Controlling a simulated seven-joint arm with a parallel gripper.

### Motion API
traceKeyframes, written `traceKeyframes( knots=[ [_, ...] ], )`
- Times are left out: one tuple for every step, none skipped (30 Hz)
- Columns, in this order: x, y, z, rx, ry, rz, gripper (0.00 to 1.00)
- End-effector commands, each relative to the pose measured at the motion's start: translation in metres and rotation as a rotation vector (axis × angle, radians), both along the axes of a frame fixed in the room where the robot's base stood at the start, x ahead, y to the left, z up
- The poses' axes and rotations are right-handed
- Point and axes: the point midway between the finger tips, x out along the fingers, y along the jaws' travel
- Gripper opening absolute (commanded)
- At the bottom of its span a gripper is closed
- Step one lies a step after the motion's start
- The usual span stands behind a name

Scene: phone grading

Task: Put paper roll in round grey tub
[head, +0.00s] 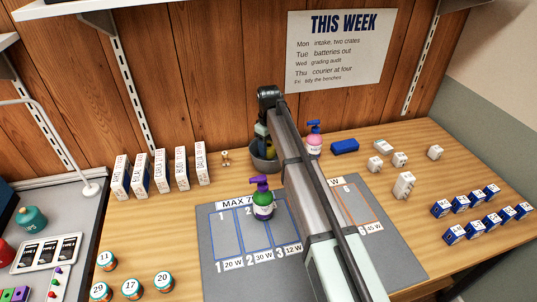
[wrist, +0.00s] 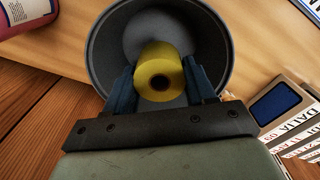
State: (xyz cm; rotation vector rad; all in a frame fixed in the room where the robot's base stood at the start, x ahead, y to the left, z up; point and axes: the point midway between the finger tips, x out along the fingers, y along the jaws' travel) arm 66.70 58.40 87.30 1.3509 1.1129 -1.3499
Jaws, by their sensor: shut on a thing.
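The paper roll (wrist: 158,72) is a yellow cylinder with a dark hole in its end, held between my gripper's (wrist: 160,84) two blue fingers. In the wrist view the roll shows against the inside of the round grey tub (wrist: 103,47), over its opening. I cannot tell whether it touches the tub's floor. In the head view the tub (head: 257,164) stands at the back of the table near the wooden wall. My arm hides part of the tub and most of the roll there.
A pink pump bottle (head: 314,140) stands just right of the tub, and a blue block (head: 344,146) lies beyond it. White upright boxes (head: 161,171) stand to the left. A green bottle with a purple pump (head: 262,204) stands in front on the grey mat (head: 215,276).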

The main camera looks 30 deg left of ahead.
Motion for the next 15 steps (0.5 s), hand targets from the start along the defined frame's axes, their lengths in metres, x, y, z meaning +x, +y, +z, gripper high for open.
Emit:
traceKeyframes(
  knots=[
    [0.0,0.0,-0.005,-0.001,0.0,0.0,0.24],
    [0.0,0.0,-0.007,-0.001,0.0,0.0,0.24],
    [0.0,0.0,-0.009,-0.001,0.001,0.0,0.24],
    [0.0,0.0,-0.011,-0.001,0.001,0.0,0.24],
    [0.0,0.0,-0.013,-0.001,0.001,0.0,0.24],
    [-0.001,0.0,-0.017,-0.001,0.001,0.0,0.24],
    [-0.001,0.0,-0.02,-0.001,0.001,0.0,0.24],
    [0.0,0.0,-0.024,-0.001,0.001,0.0,0.24],
    [0.0,0.0,-0.029,-0.001,0.001,0.0,0.24],
    [0.0,0.0,-0.033,-0.001,0.001,0.0,0.24],
    [0.0,0.0,-0.037,-0.001,0.001,0.0,0.24],
    [-0.001,0.0,-0.041,-0.001,0.001,0.0,0.24],
    [0.0,0.0,-0.042,-0.001,0.001,0.0,0.24],
    [0.0,0.0,-0.044,-0.001,0.0,0.0,0.24],
    [0.0,0.0,-0.044,0.0,0.0,0.0,0.24]
  ],
)
